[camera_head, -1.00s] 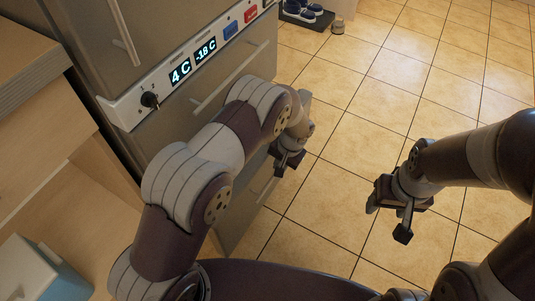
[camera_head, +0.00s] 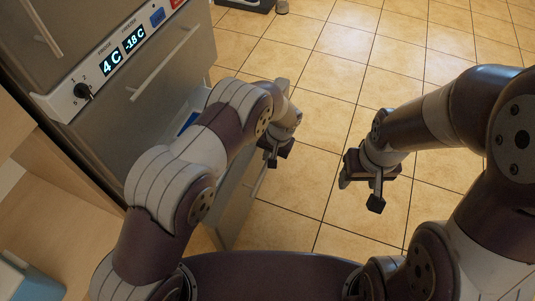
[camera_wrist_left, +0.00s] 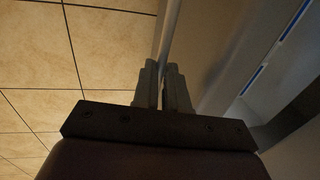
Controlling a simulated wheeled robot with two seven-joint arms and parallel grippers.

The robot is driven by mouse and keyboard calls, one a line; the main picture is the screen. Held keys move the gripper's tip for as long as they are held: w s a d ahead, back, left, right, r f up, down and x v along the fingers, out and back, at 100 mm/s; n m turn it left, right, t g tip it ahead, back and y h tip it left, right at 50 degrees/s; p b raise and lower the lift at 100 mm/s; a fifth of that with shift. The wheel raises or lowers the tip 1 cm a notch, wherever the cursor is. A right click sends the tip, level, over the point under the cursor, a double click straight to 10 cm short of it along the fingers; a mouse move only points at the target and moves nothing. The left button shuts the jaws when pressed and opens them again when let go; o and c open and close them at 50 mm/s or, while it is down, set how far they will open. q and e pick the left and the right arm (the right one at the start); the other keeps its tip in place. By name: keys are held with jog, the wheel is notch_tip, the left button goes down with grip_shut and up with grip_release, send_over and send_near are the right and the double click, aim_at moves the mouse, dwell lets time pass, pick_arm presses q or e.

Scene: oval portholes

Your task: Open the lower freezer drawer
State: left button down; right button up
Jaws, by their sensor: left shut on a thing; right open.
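The grey fridge-freezer (camera_head: 120,105) stands at the left in the head view. Its lower freezer drawer (camera_head: 236,208) is pulled partly out, and a strip of its inside with something blue shows behind my left arm. My left gripper (camera_head: 274,154) is at the drawer's front. In the left wrist view its fingers (camera_wrist_left: 163,88) are shut on the drawer's long thin handle (camera_wrist_left: 169,32), with the drawer's front and inside to the right. My left arm hides much of the drawer in the head view. My right gripper (camera_head: 362,190) is open and empty above the floor.
The upper freezer drawer with its bar handle (camera_head: 165,63) is shut, below the control panel (camera_head: 108,62). A wooden cabinet (camera_head: 50,205) stands at the left. The tiled floor (camera_head: 330,75) to the right is clear, with a dark mat far back.

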pick_arm(q)
jog(key=c, duration=1.2)
grip_release()
jog(key=shift+o, duration=0.2)
notch_tip(320, 180, up, 12)
jog(key=d+p, duration=0.2)
jog(key=p, duration=0.3)
jog(key=shift+s+d+r, duration=0.15)
jog(key=shift+s+r, duration=0.05)
jog(key=shift+s, duration=0.2)
